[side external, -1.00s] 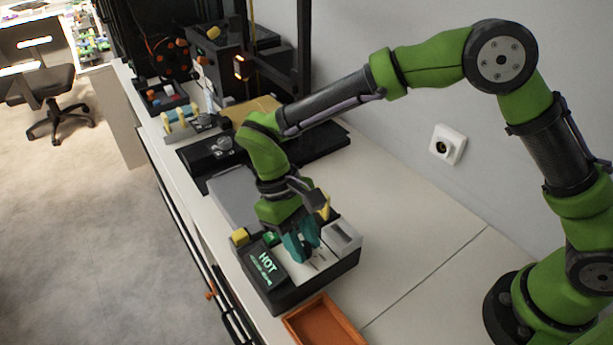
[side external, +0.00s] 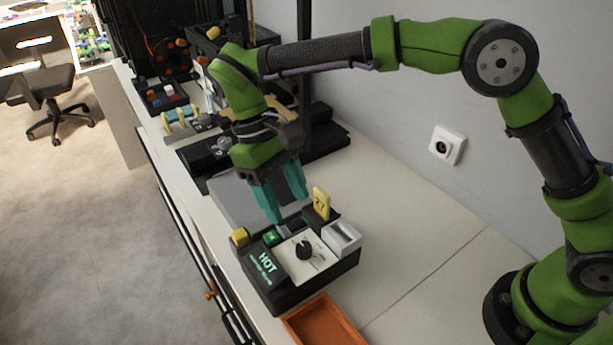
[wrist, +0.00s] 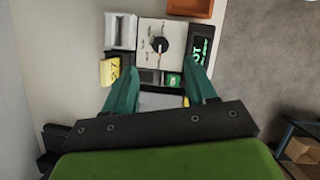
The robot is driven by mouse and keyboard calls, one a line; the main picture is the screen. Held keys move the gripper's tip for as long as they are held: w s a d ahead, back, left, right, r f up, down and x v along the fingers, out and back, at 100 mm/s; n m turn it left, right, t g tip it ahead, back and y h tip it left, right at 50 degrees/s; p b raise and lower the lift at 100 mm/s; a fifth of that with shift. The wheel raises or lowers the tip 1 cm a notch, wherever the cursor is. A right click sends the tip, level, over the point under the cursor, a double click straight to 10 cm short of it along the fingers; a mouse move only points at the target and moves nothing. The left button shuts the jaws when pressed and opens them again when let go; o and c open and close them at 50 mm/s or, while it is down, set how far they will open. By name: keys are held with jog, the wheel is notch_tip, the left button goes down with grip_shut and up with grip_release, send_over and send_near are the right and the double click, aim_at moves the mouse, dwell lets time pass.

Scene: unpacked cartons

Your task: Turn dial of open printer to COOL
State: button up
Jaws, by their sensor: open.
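The black dial (side external: 305,250) sits on a white plate on top of the dark printer (side external: 290,296). It also shows in the wrist view (wrist: 160,46), with a light pointer mark. The printer's display (side external: 265,264) reads HOT in green letters. My gripper (side external: 288,208) has teal fingers, is open and empty, and hangs above the printer's back edge, apart from the dial. In the wrist view its fingers (wrist: 162,84) are spread below the dial. The labels around the dial are too small to read.
A yellow tag (side external: 321,203) stands upright at the printer's back. A yellow block (side external: 240,237), a green button (side external: 271,237) and a grey block (side external: 342,237) flank the plate. An orange tray (side external: 325,323) lies in front. The table to the right is clear.

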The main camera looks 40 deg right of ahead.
jog(key=v, duration=0.7)
jog(key=shift+w+r, duration=0.1)
jog(key=s+d+m+t+y, duration=0.1)
jog(key=s+d+m+t, duration=0.1)
jog(key=s+d, duration=0.3)
jog(key=s+d+r+m+t+y, duration=0.1)
jog(key=s+d+t, duration=0.4)
jog(key=d, duration=0.6)
jog(key=s+d+m+t+y, duration=0.1)
jog(key=s+d+m+t, duration=0.3)
jog(key=d, duration=0.4)
jog(key=shift+s+d+r, duration=0.4)
jog(key=shift+s, duration=0.4)
